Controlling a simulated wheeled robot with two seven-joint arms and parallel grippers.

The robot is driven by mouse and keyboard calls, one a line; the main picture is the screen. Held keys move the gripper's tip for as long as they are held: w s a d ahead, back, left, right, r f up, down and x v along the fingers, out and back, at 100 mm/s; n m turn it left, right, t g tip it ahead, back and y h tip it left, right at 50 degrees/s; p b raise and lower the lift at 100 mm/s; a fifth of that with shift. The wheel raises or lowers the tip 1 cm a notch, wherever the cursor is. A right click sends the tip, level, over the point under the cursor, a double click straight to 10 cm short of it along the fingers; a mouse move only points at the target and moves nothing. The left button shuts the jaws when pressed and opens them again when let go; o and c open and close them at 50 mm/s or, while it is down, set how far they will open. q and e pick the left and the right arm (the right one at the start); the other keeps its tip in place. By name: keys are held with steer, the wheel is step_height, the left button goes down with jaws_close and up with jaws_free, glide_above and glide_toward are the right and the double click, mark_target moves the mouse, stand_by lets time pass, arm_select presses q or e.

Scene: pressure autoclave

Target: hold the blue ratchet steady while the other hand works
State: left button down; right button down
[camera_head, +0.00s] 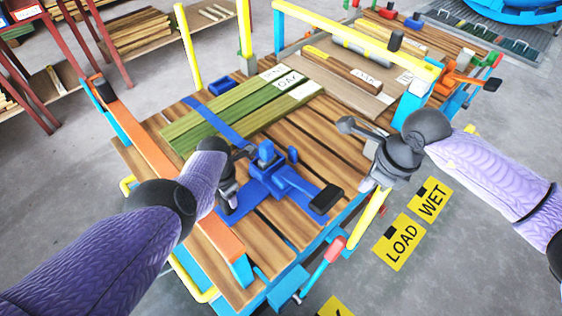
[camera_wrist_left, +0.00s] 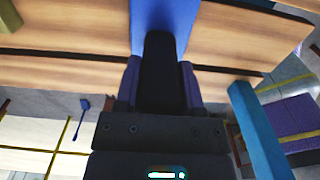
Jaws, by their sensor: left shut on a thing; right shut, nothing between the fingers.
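The blue ratchet (camera_head: 268,172) sits on the wooden slats toward the near side of the cart, with a black grip (camera_head: 326,199) at its right end. A blue strap (camera_head: 228,134) runs from it over the boards; a blue surface also shows at the top of the left wrist view (camera_wrist_left: 160,18). My left gripper (camera_head: 230,205) is low at the ratchet's left side. In the left wrist view its fingers (camera_wrist_left: 160,85) are closed around a dark piece, whose far end lies against the blue surface. My right gripper (camera_head: 369,184) is shut and empty above the cart's right edge, apart from the ratchet.
Green boards (camera_head: 235,112) lie behind the ratchet under the strap. An orange-topped rail (camera_head: 165,165) runs along the cart's left side. A red-tipped lever (camera_head: 334,250) stands at the near right edge. Yellow LOAD (camera_head: 400,243) and WET signs mark the open floor to the right.

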stand_by(0.3)
arm_select(q)
steer(key=shift+c, duration=0.6)
jaws_free()
